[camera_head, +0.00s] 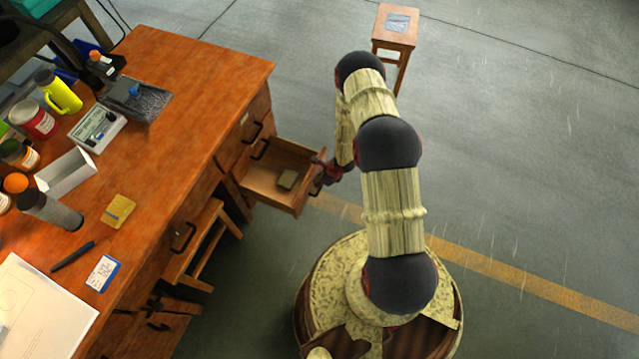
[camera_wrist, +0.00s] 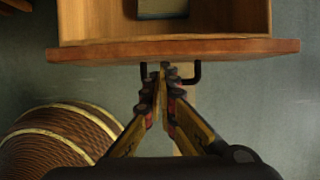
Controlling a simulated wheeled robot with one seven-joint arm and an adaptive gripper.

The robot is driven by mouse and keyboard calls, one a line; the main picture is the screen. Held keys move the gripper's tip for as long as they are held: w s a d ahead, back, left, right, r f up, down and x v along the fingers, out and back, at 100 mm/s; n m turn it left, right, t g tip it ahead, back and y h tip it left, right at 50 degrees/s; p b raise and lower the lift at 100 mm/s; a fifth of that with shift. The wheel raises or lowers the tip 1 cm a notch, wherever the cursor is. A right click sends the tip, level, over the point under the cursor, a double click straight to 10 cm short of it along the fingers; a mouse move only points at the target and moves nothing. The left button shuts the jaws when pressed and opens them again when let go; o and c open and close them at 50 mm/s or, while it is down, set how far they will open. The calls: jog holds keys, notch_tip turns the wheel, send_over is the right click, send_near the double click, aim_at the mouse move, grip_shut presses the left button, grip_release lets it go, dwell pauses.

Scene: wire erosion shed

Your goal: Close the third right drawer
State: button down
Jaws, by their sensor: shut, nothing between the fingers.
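The open drawer (camera_head: 276,176) sticks out from the right side of the wooden desk (camera_head: 190,75), with a small dark box (camera_head: 287,180) inside. In the wrist view the drawer's front panel (camera_wrist: 90,51) runs across the top, and part of the box (camera_wrist: 162,8) shows behind it. A dark handle (camera_wrist: 194,76) sits on the front panel. My gripper (camera_wrist: 164,68) has its fingertips together at the handle, close to the panel; I cannot tell whether they touch. In the head view my gripper (camera_head: 322,172) is at the drawer front, partly hidden by my arm.
Other drawers with dark handles (camera_head: 183,237) line the desk front. A wooden stool (camera_head: 205,240) stands by the desk's knee space. A small stool (camera_head: 396,28) stands at the back. Bottles, a meter (camera_head: 97,128) and papers (camera_head: 40,310) cover the desktop. The floor at right is clear.

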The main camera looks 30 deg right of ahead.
jog(key=shift+w+a, duration=0.1)
jog(key=w+a+b, duration=0.2)
jog(key=w+a, duration=1.1)
jog(key=w, duration=0.4)
jog(key=shift+w+a, duration=0.3)
